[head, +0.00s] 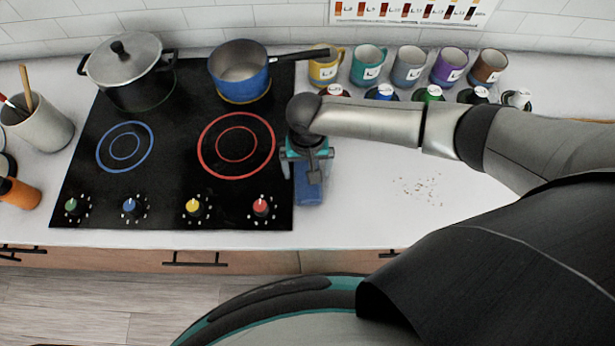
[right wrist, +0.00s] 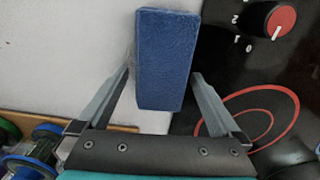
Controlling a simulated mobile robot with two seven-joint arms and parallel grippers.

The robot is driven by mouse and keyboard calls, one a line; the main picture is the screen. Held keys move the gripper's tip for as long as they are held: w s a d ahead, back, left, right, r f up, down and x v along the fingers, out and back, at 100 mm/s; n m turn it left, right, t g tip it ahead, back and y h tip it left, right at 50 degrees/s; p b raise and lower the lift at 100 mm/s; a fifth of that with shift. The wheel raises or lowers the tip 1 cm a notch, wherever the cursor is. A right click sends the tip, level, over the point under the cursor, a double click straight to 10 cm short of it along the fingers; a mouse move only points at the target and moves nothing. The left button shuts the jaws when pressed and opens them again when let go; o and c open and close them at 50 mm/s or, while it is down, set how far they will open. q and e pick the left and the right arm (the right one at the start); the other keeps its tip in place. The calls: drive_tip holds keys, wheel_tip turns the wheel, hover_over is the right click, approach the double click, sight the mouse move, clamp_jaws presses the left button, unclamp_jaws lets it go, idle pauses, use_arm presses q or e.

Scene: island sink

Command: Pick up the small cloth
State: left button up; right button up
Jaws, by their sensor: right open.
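The small blue cloth (head: 309,187) lies on the white counter just right of the black cooktop in the head view. It looks like a thick folded block. In the right wrist view the cloth (right wrist: 166,60) extends from the top of the picture down between the fingers. My right gripper (head: 308,178) is above the cloth, pointing down. Its open fingers (right wrist: 160,88) stand to either side of the cloth, with gaps on both sides. Part of the cloth is hidden under the gripper in the head view. My left gripper is in neither view.
The cooktop (head: 170,190) with a lidded pot (head: 126,70) and a blue saucepan (head: 238,70) lies to the left. Several mugs and bottles stand along the back. Crumbs (head: 417,188) lie on the counter to the right, which is otherwise clear there.

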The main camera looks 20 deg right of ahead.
sight(307, 169)
drive_tip(key=shift+c, duration=0.2)
drive_tip(key=c, duration=1.3)
drive_tip(key=shift+o, duration=0.2)
drive_tip(key=shift+r, duration=0.15)
wheel_tip(307, 169, up, 20)
drive_tip(key=p, duration=0.2)
